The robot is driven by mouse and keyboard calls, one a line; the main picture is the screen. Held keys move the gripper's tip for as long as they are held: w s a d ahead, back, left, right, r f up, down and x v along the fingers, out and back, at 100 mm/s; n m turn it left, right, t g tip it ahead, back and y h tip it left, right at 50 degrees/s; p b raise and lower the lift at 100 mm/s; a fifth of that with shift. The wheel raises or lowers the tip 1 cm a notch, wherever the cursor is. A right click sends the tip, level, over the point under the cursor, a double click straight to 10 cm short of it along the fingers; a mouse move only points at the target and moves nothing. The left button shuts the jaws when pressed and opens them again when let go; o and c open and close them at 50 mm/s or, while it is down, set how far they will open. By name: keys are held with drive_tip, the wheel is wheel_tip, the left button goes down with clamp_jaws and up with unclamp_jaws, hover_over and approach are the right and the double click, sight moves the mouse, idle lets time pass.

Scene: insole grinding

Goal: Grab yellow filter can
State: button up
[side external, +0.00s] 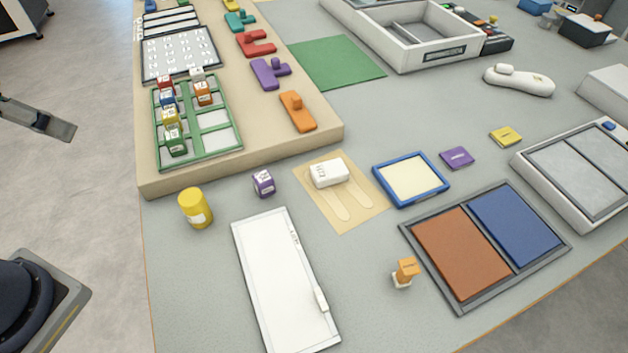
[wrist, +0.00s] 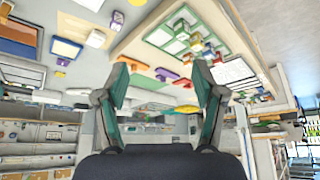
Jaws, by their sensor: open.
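The yellow filter can (side external: 195,208) stands upright on the grey table near its left edge in the side view, in front of the tan board's corner. It has a pale label low on its side. A grey part at the left edge of the side view may be a piece of my arm or gripper; I cannot tell.
A purple cube (side external: 263,183) stands to the can's right. A white board (side external: 285,285) lies in front. The raised tan board (side external: 170,180), with a green tray (side external: 190,155) of small cubes, is behind. The table around the can is clear.

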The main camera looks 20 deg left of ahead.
drive_tip(key=shift+o, duration=1.1)
